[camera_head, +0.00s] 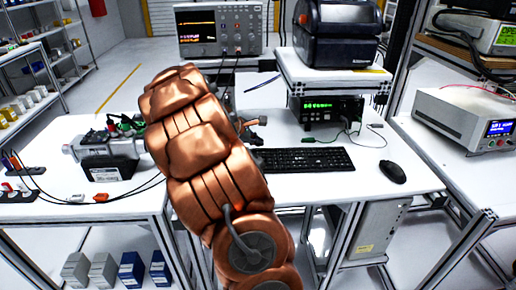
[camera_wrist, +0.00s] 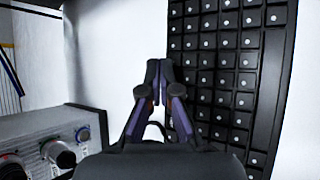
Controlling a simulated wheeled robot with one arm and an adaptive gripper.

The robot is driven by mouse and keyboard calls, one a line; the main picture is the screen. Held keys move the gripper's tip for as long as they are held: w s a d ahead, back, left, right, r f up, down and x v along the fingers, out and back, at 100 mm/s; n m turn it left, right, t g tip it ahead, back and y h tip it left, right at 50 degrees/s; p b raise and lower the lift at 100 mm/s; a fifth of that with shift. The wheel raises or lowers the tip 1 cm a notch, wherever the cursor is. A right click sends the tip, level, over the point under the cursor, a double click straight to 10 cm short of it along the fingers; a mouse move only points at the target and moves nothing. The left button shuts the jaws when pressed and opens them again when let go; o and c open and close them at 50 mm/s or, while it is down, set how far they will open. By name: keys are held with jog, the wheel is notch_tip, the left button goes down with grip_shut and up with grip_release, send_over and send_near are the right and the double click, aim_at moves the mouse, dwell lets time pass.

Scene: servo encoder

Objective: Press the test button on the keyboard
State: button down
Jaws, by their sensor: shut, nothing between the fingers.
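The black keyboard (camera_head: 303,160) lies on the white workbench in the head view, right of my copper-coloured arm. Its left end is partly hidden behind the arm. In the wrist view the keyboard (camera_wrist: 228,62) fills the right side, with rows of dark keys carrying light marks. I cannot tell which key is the test button. My gripper (camera_wrist: 159,66) is shut and empty, its fingertips together beside the keyboard's left edge in the picture. Whether the tips touch anything cannot be told. In the head view my gripper is hidden behind my arm.
A grey box with knobs (camera_wrist: 50,140) stands at the wrist view's lower left. In the head view a mouse (camera_head: 392,172) lies right of the keyboard, a lit instrument (camera_head: 326,110) stands behind it, and a servo unit (camera_head: 108,158) with cables sits left of my arm.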

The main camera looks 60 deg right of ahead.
aim_at(257, 150)
jog(key=shift+r, duration=0.2)
jog(key=shift+r+p, duration=1.75)
jog(key=shift+r, duration=0.75)
jog(key=shift+f, duration=0.1)
jog(key=s+a+m+y+p, duration=0.1)
jog(key=s+a, duration=0.5)
jog(key=a, duration=1)
jog(key=s+a+r+m+y+p, duration=0.1)
jog(key=s+a+m+y, duration=0.2)
jog(key=a, duration=1.3)
jog(key=s+a+r+m+y+p, duration=0.1)
jog(key=s+a+y, duration=0.3)
jog(key=s+a, duration=0.6)
jog(key=a, duration=0.6)
jog(key=shift+s+r+m+t+y, duration=0.25)
jog(key=shift+s+m+t+y, duration=0.05)
jog(key=shift+m+t+y, duration=0.1)
